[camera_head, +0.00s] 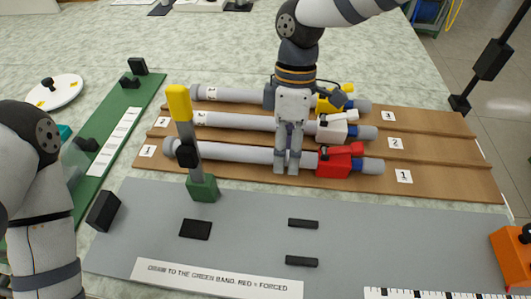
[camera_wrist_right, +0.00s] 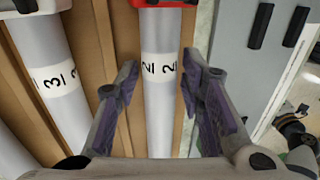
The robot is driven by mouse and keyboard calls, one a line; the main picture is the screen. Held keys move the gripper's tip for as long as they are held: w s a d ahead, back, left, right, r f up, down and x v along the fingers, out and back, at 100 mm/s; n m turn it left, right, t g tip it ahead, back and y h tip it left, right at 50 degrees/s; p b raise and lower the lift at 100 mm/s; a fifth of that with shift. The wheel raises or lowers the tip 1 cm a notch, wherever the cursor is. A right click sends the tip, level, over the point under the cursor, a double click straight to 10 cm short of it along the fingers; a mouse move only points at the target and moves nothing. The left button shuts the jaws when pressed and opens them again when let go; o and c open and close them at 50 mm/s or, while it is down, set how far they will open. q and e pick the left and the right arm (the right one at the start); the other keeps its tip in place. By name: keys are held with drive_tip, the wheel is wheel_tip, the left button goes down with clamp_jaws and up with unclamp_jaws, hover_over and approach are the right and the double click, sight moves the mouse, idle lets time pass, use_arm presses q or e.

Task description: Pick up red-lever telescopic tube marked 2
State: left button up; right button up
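The red-lever telescopic tube (camera_head: 235,154) lies in the front row of the brown board, its red lever clamp (camera_head: 338,160) toward the right. In the right wrist view this grey tube (camera_wrist_right: 158,115) bears a white band marked 2 (camera_wrist_right: 159,68). My right gripper (camera_head: 288,168) is over it, just left of the red clamp. In the wrist view its fingers (camera_wrist_right: 160,110) are apart, one on each side of the tube, with gaps visible; nothing is gripped. My left arm shows at the left edge, but its gripper is outside the picture.
Behind lie a white-lever tube (camera_head: 240,121), marked 3 in the wrist view (camera_wrist_right: 55,80), and a yellow-lever tube (camera_head: 240,95). A yellow-topped post on a green base (camera_head: 202,188) stands close in front of the red-lever tube's left part. A grey mat (camera_head: 250,215) lies in front.

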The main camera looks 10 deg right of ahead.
drive_tip(key=c, duration=0.6)
drive_tip(key=shift+c, duration=0.2)
